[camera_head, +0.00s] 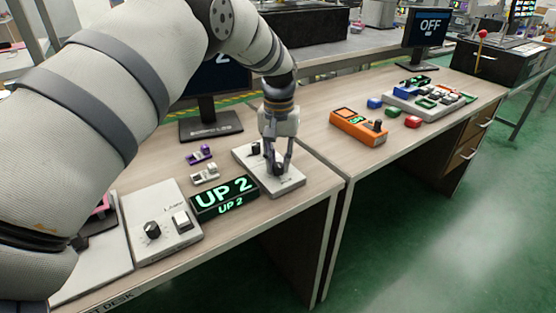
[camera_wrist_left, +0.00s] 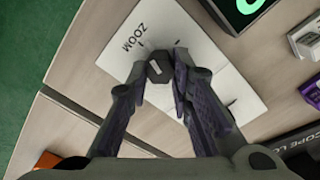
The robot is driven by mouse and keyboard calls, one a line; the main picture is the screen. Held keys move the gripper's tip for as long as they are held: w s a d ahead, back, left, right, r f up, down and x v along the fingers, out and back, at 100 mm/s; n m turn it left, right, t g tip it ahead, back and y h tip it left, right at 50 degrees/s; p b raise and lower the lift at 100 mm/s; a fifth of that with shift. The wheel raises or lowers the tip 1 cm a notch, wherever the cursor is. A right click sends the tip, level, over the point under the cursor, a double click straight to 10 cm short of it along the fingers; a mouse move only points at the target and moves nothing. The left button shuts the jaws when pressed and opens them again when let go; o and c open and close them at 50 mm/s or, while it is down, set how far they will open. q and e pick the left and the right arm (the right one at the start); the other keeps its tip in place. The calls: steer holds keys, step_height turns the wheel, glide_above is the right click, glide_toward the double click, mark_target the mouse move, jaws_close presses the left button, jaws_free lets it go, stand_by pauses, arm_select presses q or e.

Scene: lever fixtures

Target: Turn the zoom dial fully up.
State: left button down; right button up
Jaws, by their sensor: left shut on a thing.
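The zoom dial (camera_wrist_left: 158,71) is a small dark faceted knob with a light pointer mark. It stands on a white panel (camera_wrist_left: 125,62) printed with ZOOM. My left gripper (camera_head: 278,170) reaches down to this panel (camera_head: 262,174) in the head view. In the left wrist view its two fingers are closed on opposite sides of the dial. The fingers partly hide the dial in the head view. The dial's exact angle against its scale is hard to read. My right gripper is in neither view.
A black display (camera_head: 224,197) reading UP 2 stands left of the panel. Another panel (camera_head: 165,222) with a knob and a switch is nearer. An orange box (camera_head: 358,127) and a button console (camera_head: 428,99) sit on the right desk.

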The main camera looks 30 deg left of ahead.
arm_select(q)
steer(key=m, duration=0.7)
steer(key=shift+d+f, duration=0.1)
steer(key=shift+d, duration=0.1)
steer(key=m, duration=0.3)
steer(key=shift+m, duration=0.4)
steer(key=shift+s+d+m, duration=0.15)
steer(key=shift+m, duration=1.65)
steer(key=c, duration=1.5)
jaws_free()
steer(key=shift+o, duration=0.3)
